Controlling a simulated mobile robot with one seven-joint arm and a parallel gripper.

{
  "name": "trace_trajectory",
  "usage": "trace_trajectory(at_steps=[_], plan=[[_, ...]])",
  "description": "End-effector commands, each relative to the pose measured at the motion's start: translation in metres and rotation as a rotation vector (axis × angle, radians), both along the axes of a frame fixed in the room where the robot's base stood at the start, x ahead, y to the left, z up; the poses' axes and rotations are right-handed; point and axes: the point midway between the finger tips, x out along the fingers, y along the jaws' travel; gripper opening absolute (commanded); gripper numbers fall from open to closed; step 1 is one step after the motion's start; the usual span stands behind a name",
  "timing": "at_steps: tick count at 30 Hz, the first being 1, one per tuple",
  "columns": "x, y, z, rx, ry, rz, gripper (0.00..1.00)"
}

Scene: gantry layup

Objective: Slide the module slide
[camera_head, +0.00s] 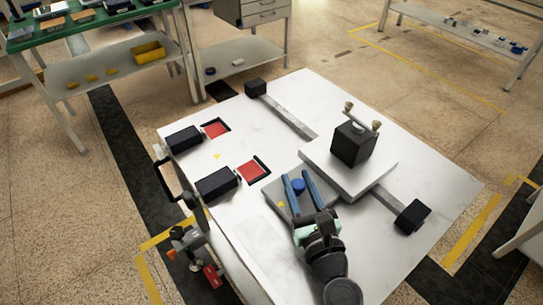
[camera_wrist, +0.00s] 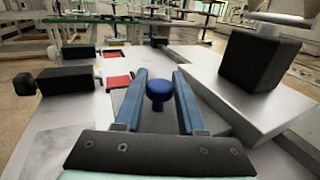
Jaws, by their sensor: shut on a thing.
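A grey plate (camera_head: 272,199) lies on the white table, with a round blue knob (camera_head: 298,185) standing on it. The knob also shows in the wrist view (camera_wrist: 159,92), between the two blue fingers. My gripper (camera_head: 299,178) is shut on the knob, reaching in from the front of the table. I cannot make out which part is the module slide; the grey plate with the knob may be it. A thick white block (camera_head: 375,177) stands right of the plate, across a grey rail (camera_head: 285,116), and carries a black box (camera_head: 353,144).
Two black blocks (camera_head: 216,183) (camera_head: 184,139) sit at the table's left edge beside red squares (camera_head: 251,170) (camera_head: 215,129). Black end blocks (camera_head: 255,87) (camera_head: 412,216) cap the rail. A green-topped bench (camera_head: 100,20) stands behind.

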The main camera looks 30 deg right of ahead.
Motion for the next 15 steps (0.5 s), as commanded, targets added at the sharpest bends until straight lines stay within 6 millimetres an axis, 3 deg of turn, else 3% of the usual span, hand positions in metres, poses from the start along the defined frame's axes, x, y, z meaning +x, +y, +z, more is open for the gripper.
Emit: trace_trajectory(at_steps=[1, 6, 15], plan=[[-0.016, -0.003, -0.002, 0.001, 0.004, -0.004, 0.0], [-0.052, -0.01, -0.002, 0.001, 0.003, -0.003, 0.0], [-0.081, -0.016, -0.001, 0.001, 0.001, -0.001, 0.0]])
